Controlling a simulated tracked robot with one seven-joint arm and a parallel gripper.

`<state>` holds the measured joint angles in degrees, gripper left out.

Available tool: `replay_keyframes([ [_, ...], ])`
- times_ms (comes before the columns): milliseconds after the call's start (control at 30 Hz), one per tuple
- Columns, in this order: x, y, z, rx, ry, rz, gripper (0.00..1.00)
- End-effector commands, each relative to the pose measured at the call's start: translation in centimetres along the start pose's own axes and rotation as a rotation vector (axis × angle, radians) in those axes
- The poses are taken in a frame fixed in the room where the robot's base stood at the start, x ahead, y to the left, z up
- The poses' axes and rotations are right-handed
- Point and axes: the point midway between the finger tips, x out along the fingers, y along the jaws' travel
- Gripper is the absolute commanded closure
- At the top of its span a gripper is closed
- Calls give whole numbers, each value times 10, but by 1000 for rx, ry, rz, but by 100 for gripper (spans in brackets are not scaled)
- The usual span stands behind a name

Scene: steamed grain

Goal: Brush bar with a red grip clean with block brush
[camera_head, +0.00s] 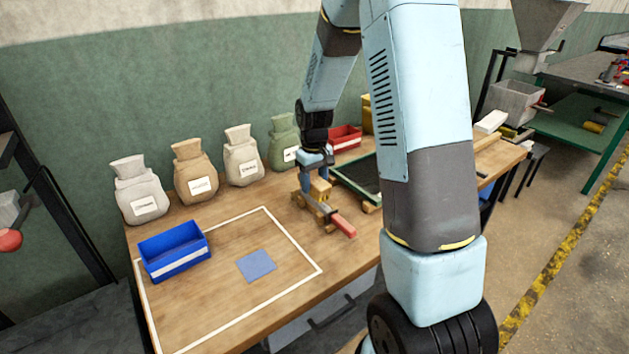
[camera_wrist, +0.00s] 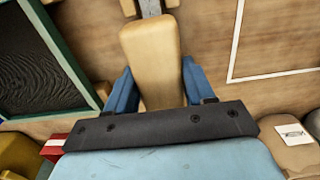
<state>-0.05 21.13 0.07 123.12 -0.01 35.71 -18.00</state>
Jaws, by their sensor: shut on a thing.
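The block brush (camera_head: 321,190) is a tan wooden block held upright in my gripper (camera_head: 314,176). In the wrist view the brush (camera_wrist: 152,50) sits between the two blue fingers of my gripper (camera_wrist: 155,78), which is shut on it. The bar with the red grip (camera_head: 342,224) lies on wooden rests (camera_head: 298,200) on the bench, its red end toward the front edge. The brush is over its grey part. A short grey piece of the bar (camera_wrist: 150,8) shows past the brush in the wrist view. The brush's underside is hidden, so contact is unclear.
A dark tray with a green frame (camera_head: 347,194) lies right of the bar. Several sacks (camera_head: 195,178) and a red bin (camera_head: 344,139) stand along the wall. A blue bin (camera_head: 174,252) and a flat blue square (camera_head: 257,265) lie left, near white outlines.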

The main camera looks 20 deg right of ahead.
Motion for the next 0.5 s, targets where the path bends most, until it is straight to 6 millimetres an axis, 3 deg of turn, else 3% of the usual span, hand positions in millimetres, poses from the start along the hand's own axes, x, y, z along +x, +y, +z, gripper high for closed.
replay_keyframes([
  [500, -1, 0, 16, 0, -1, 0, 71],
])
